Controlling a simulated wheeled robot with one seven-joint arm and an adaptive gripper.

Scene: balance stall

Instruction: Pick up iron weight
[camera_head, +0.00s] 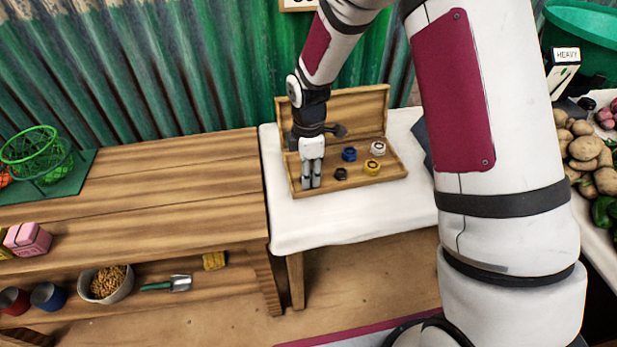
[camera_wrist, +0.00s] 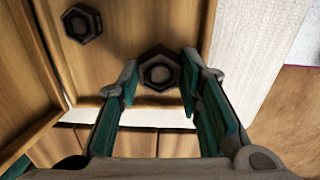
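A dark grey iron weight (camera_wrist: 159,71), hexagonal with a ringed top, lies in the wooden case just beyond and between my fingertips in the wrist view. My gripper (camera_wrist: 160,92) is open, with one finger on each side of it, and I cannot tell whether either touches it. A second dark hexagonal weight (camera_wrist: 83,22) lies to the upper left. In the head view my gripper (camera_head: 311,186) points down into the left end of the open case (camera_head: 330,188) and hides what lies under it. A dark weight (camera_head: 341,173) shows just right of it.
Blue (camera_head: 349,154), white (camera_head: 378,148) and yellow (camera_head: 372,167) weights lie further right in the case. The case's raised lid (camera_head: 360,112) stands behind. The white cloth (camera_head: 330,225) in front is clear. A wooden counter (camera_head: 150,190) adjoins on the left.

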